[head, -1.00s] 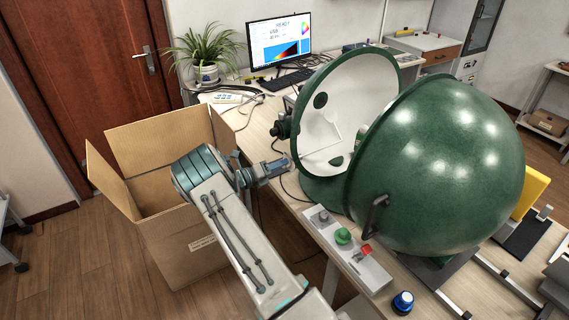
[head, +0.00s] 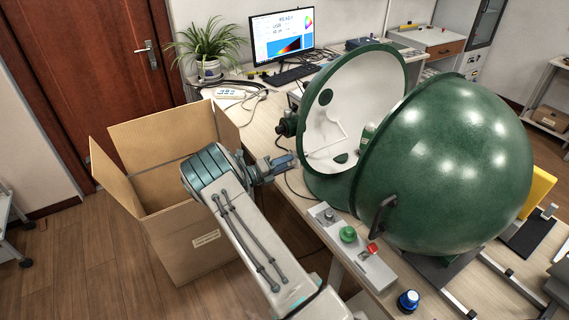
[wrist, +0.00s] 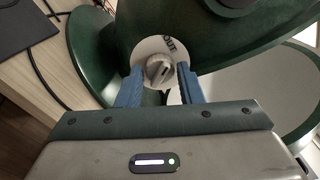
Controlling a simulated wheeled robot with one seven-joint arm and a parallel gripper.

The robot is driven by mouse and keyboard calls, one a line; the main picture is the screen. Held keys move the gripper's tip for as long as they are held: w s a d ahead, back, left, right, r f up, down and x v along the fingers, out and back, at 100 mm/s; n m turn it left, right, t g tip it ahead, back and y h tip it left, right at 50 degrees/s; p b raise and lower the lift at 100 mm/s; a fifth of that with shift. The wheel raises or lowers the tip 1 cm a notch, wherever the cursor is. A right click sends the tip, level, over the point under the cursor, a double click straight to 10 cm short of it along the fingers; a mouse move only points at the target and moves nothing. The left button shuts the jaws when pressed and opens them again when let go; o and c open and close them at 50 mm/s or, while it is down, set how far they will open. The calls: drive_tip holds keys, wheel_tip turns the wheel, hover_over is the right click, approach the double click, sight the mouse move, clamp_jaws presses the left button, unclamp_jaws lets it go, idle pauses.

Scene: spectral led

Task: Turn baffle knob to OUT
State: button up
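The baffle knob (wrist: 160,70) is a small round pale-grey knob on a white disc on the green sphere. The printed letters OUT (wrist: 169,45) sit on the disc just beyond it. A short dark mark shows on the knob's face; I cannot tell its exact setting. My gripper (wrist: 161,80) has its two blue fingers on either side of the knob, with a visible gap to it. In the head view my gripper (head: 281,163) is by the left edge of the open green sphere (head: 450,165); the knob is not distinguishable there.
An open cardboard box (head: 190,255) stands left of my arm. A control box with a green button (head: 348,234) and a red switch (head: 372,248) sits at the bench's front. The sphere's white-lined open half (head: 345,100) rises behind my gripper.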

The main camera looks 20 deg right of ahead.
drive_tip(key=shift+o, duration=1.2)
drive_tip(key=s+a+b, duration=0.2)
drive_tip(key=a+b, duration=0.1)
drive_tip(key=a, duration=1)
drive_tip(key=shift+s+a, duration=0.3)
drive_tip(key=shift+s, duration=0.05)
